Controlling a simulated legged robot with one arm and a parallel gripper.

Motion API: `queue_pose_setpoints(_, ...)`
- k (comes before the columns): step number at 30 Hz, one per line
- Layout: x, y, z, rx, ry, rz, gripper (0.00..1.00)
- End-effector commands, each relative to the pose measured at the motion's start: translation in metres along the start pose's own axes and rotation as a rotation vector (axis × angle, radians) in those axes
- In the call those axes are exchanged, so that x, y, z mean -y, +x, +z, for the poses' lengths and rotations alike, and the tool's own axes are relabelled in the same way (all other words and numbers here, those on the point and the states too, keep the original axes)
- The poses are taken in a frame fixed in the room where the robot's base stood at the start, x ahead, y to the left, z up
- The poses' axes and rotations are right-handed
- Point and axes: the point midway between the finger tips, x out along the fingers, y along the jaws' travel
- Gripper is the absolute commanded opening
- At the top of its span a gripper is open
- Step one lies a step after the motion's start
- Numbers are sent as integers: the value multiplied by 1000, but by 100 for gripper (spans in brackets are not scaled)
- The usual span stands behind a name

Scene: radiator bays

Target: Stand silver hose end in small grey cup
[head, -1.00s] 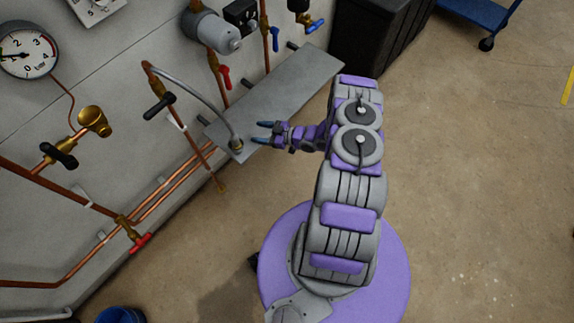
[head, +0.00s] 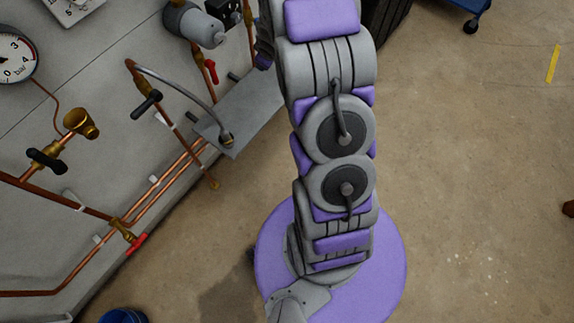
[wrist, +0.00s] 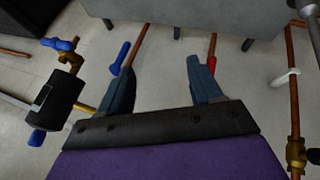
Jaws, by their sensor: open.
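The silver hose (head: 180,80) arcs from a copper pipe on the wall down to the grey shelf. Its end (head: 227,138) stands at the shelf's near left end, with a small fitting around its foot. I cannot tell a small grey cup apart from that fitting at this size. In the wrist view my gripper (wrist: 158,68) is open, with nothing between its two blue-grey fingers. In the head view my own arm hides it. The hose end does not show in the wrist view, so the gripper is apart from it.
The grey shelf (head: 250,108) is partly hidden behind my arm. Copper pipes, a brass valve (head: 80,122), a red handle (head: 137,243) and a pressure gauge (head: 16,58) line the wall. A blue bucket (head: 122,315) stands at lower left.

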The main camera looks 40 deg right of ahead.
Motion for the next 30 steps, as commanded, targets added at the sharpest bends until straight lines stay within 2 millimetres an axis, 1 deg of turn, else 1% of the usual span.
queue_pose_setpoints(1, -1, -22, -4, 28, 18, 17, 64)
queue_pose_setpoints(4, 2, -60, -1, 97, 65, 35, 64)
queue_pose_setpoints(7, 12, -98, 5, 166, 114, 40, 64)
queue_pose_setpoints(8, 17, -109, 8, 189, 129, 38, 64)
queue_pose_setpoints(9, 22, -125, 10, 211, 149, 39, 64)
queue_pose_setpoints(11, 32, -148, 16, 249, 180, 33, 64)
queue_pose_setpoints(12, 40, -164, 20, 274, 202, 28, 64)
queue_pose_setpoints(14, 53, -186, 27, 311, 231, 15, 64)
queue_pose_setpoints(15, 63, -202, 33, 337, 252, 5, 64)
queue_pose_setpoints(20, 105, -262, 55, 427, 323, -51, 64)
queue_pose_setpoints(21, 118, -277, 62, 451, 339, -70, 64)
queue_pose_setpoints(23, 137, -298, 73, 485, 361, -101, 64)
queue_pose_setpoints(24, 150, -312, 81, 509, 372, -123, 64)
queue_pose_setpoints(27, 182, -346, 98, 560, 399, -182, 64)
queue_pose_setpoints(30, 211, -376, 116, 608, 414, -240, 64)
